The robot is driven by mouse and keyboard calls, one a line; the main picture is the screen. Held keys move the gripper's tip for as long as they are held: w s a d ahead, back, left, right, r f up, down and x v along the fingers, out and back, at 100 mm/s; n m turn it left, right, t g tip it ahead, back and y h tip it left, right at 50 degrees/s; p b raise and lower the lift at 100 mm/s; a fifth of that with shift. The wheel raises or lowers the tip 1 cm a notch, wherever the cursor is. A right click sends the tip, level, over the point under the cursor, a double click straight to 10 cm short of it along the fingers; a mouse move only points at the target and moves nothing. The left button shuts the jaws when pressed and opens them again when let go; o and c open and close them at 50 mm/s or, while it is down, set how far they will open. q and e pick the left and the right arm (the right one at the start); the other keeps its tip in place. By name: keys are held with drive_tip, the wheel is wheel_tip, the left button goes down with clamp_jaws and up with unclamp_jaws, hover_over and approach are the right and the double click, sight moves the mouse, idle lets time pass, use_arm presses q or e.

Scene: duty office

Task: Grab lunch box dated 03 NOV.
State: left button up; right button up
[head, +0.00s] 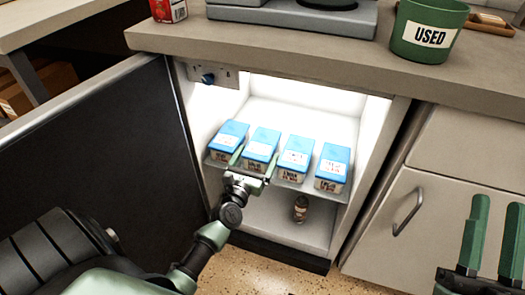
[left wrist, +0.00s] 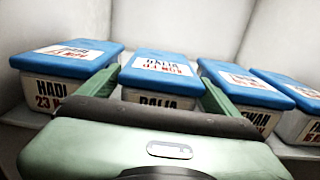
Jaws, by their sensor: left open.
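Several white lunch boxes with blue lids stand in a row on the upper shelf of the lit fridge. In the left wrist view the second box from the left (left wrist: 158,68) reads DALIA, with a red date that looks like 03 NOV. It also shows in the head view (head: 264,138). The leftmost box (left wrist: 70,62) reads HADI, 23 NOV. The third box (left wrist: 240,82) reads partly EWAN; its date is unclear. My left gripper (head: 254,161) is open, its fingers at either side of the DALIA box's near end. My right gripper (head: 498,205) is open and empty, far right.
The fridge door (head: 95,150) stands open at the left. A small bottle (head: 301,208) stands on the lower level. The counter (head: 300,60) above holds a green USED bin (head: 428,30) and a red can (head: 169,10). A closed cabinet (head: 425,225) is at the right.

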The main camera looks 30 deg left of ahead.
sight(263, 146)
use_arm(q)
drive_tip(key=x, duration=0.4)
drive_tip(key=shift+w+f+b, duration=0.1)
drive_tip(key=shift+w+b, duration=0.05)
drive_tip(key=shift+b, duration=0.2)
drive_tip(key=shift+w+a, duration=0.1)
drive_tip(key=shift+w, duration=0.35)
drive_tip(key=c, duration=1.4)
drive_tip(key=shift+c, duration=0.9)
use_arm(e)
drive_tip(key=s+r+t, duration=0.1)
drive_tip(key=s+r+t+y, duration=0.1)
drive_tip(key=r, duration=0.1)
drive_tip(key=shift+s+d, duration=0.2)
drive_tip(key=shift+s, duration=0.2)
